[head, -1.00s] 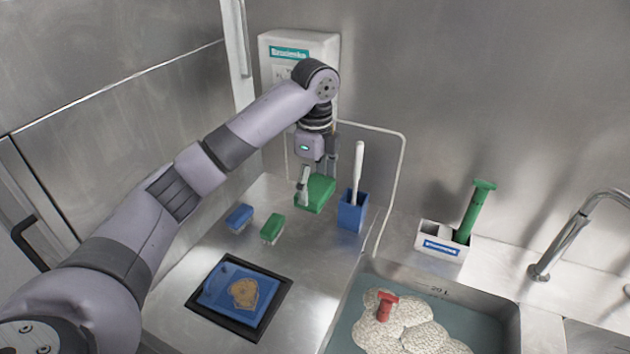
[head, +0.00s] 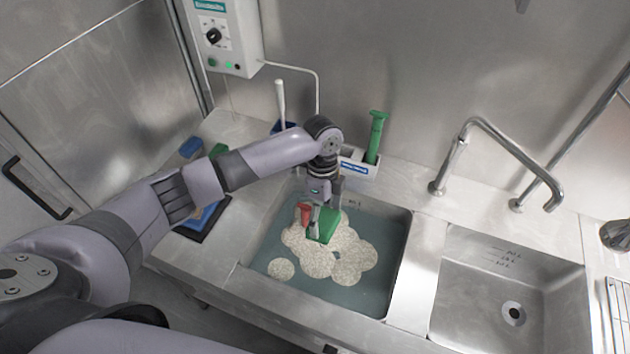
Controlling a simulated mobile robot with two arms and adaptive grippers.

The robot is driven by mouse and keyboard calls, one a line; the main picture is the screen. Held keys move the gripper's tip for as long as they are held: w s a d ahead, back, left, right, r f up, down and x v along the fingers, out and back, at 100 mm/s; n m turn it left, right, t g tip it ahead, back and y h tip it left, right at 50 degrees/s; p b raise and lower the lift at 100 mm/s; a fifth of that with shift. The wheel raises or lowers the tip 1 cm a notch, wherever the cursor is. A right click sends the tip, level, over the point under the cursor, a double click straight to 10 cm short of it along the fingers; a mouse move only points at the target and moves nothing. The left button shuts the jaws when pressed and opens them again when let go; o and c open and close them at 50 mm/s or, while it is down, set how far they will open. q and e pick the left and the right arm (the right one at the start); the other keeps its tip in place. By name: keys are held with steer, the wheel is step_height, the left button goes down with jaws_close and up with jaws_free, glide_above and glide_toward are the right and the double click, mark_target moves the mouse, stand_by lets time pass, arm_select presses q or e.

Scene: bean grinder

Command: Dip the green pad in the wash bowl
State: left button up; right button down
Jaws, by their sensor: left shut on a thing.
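The green pad (head: 324,230) is held in my left gripper (head: 326,214), which is shut on it. Pad and gripper are over the wash bowl (head: 398,262), a sunken steel basin of grey-green water with white foam (head: 350,260). The pad is at or just above the foam; I cannot tell whether it touches the water. A red-handled thing (head: 304,212) stands in the foam just left of the pad. My right gripper is not in view.
An empty basin (head: 475,285) with a drain lies to the right, with bent taps (head: 446,165) behind. A white caddy (head: 358,170) with a green-handled tool (head: 376,135) stands behind the bowl. A blue holder (head: 283,128), a blue block (head: 191,147) and a partly hidden blue board (head: 203,217) are left.

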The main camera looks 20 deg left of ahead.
mark_target(325, 230)
arm_select(q)
steer(key=shift+s+d+f, duration=0.15)
steer(key=shift+s+d, duration=0.25)
steer(key=shift+d, duration=0.1)
steer(key=shift+s+d+f, duration=0.1)
steer(key=shift+d+f, duration=0.05)
steer(key=shift+f, duration=0.1)
steer(key=f+b, duration=0.3)
steer(key=shift+a+f+b, duration=0.25)
steer(key=shift+f+b, duration=0.1)
steer(key=shift+f, duration=0.05)
steer(key=w+a+b+x, duration=0.1)
steer(key=w+b+x, duration=0.1)
steer(key=b+x, duration=0.7)
steer(key=shift+w+a+b+x, duration=0.25)
steer(key=shift+w+b+x, duration=0.2)
steer(key=shift+x, duration=2.05)
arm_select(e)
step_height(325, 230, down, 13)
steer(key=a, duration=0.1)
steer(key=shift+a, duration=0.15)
arm_select(q)
steer(key=shift+d, duration=0.1)
